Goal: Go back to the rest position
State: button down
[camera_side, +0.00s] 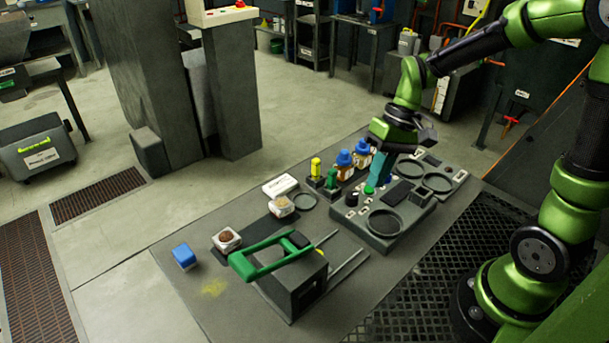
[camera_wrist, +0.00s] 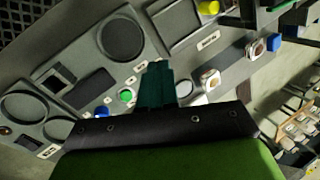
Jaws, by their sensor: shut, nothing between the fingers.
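My gripper (camera_side: 370,190) hangs low over the grey panel (camera_side: 408,228) with round recesses, close above its left part in the side view. Its teal fingers are together with nothing between them. In the wrist view my gripper (camera_wrist: 157,66) points toward the panel (camera_wrist: 75,50), near a green round button (camera_wrist: 126,96). Whether the fingertips touch the panel is not clear. My green arm reaches in from the right side of the side view.
A press with a green handle (camera_side: 262,270) stands at the table's front. Blue-capped bottles (camera_side: 361,155), a yellow-capped bottle (camera_side: 316,168), white containers (camera_side: 280,186), a sample box (camera_side: 227,240) and a blue block (camera_side: 184,256) stand nearby. The table's left front corner is mostly clear.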

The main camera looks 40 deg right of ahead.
jog(key=s+a+r+t+h, duration=0.2)
jog(key=s+r+t, duration=0.5)
jog(key=r, duration=0.4)
jog(key=shift+a+m, duration=0.3)
jog(key=shift+a, duration=0.35)
jog(key=shift+a, duration=0.1)
dwell(0.4)
